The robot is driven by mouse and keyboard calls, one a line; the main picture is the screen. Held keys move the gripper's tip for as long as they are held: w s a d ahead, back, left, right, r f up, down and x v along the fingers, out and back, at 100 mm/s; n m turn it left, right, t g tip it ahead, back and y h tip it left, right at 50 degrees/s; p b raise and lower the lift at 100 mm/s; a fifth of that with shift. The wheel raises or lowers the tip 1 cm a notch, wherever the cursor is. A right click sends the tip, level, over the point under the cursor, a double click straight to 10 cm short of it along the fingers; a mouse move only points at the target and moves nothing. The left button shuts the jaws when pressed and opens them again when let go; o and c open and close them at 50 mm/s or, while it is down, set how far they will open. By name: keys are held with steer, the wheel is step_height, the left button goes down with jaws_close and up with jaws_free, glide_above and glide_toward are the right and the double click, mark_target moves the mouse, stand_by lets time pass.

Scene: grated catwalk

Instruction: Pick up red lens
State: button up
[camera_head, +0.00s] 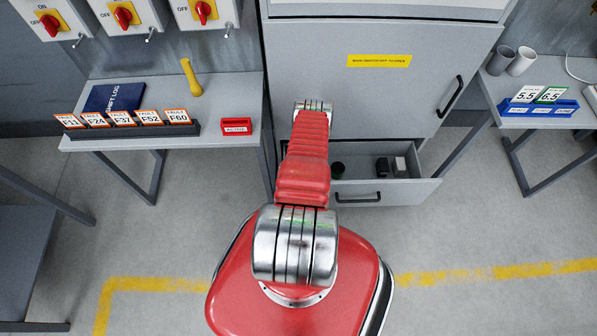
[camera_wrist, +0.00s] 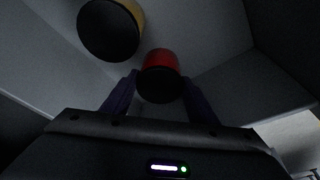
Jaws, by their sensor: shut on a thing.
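The red lens (camera_wrist: 160,57) is a short red cylinder with a dark end in the wrist view. My gripper (camera_wrist: 160,84) has one dark finger on each side of it and is shut on it. An amber lens (camera_wrist: 131,12) with a dark round end lies just to the upper left, apart from my fingers. Pale walls surround both lenses. In the head view my arm hides the gripper and the red lens.
An open drawer (camera_head: 411,187) in the grey cabinet (camera_head: 345,95) holds several small dark and pale items. A left table (camera_head: 228,92) bears fault cards (camera_head: 122,119), a blue log book (camera_head: 113,97) and a yellow torch-like object (camera_head: 191,78). A right table stands beyond the cabinet.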

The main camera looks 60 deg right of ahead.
steer(key=shift+r, duration=0.6)
steer(key=shift+s+a, duration=0.45)
steer(key=shift+a, duration=0.4)
steer(key=shift+s+a, duration=0.4)
steer(key=shift+a, duration=0.45)
steer(key=shift+r, duration=0.2)
step_height(320, 180, up, 13)
steer(key=shift+r, duration=0.2)
